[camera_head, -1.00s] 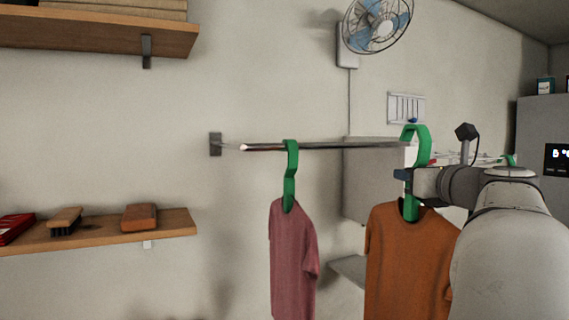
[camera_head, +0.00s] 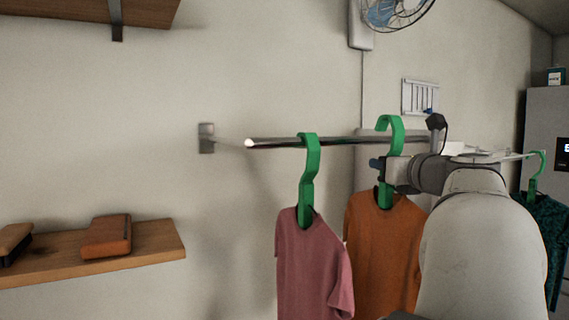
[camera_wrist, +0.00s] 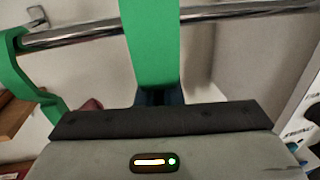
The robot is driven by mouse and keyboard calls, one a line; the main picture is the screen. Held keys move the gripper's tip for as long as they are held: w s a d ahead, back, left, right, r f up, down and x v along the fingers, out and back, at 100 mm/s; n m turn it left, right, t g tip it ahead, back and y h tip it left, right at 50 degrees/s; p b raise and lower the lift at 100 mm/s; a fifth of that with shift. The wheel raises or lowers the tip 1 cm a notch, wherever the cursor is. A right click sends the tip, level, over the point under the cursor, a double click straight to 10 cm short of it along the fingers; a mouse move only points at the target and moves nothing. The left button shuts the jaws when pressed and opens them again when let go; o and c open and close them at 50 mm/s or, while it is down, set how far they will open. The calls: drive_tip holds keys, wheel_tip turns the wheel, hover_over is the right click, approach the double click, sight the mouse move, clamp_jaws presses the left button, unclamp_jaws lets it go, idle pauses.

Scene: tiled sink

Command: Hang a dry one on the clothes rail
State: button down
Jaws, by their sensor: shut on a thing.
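My gripper (camera_head: 384,166) is shut on the neck of a green hanger (camera_head: 390,124) that carries an orange shirt (camera_head: 380,255). In the wrist view this hanger (camera_wrist: 150,40) stands upright between my fingers (camera_wrist: 160,97) and crosses in front of the metal clothes rail (camera_wrist: 90,33). In the head view its hook is at the height of the rail (camera_head: 270,142); I cannot tell whether it rests on it. A pink shirt (camera_head: 312,265) hangs from the rail on another green hanger (camera_head: 308,180), to the left of the orange one.
A dark teal patterned shirt (camera_head: 551,235) hangs on a green hanger (camera_head: 534,170) at the far right, partly behind my arm. A wooden shelf (camera_head: 150,254) with a brown block (camera_head: 106,237) is at lower left. The rail's left end is free. A fan (camera_head: 395,10) is above.

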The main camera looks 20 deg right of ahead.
drive_tip(key=shift+w+a+p, duration=0.15)
drive_tip(key=shift+w, duration=1.75)
drive_tip(key=shift+w+a+p, duration=0.15)
drive_tip(key=shift+w, duration=1.7)
drive_tip(key=shift+s+f+b, duration=0.1)
drive_tip(key=shift+f+b, duration=1.2)
drive_tip(key=shift+f, duration=0.2)
drive_tip(key=c, duration=1.5)
unclamp_jaws()
drive_tip(key=shift+s, duration=0.1)
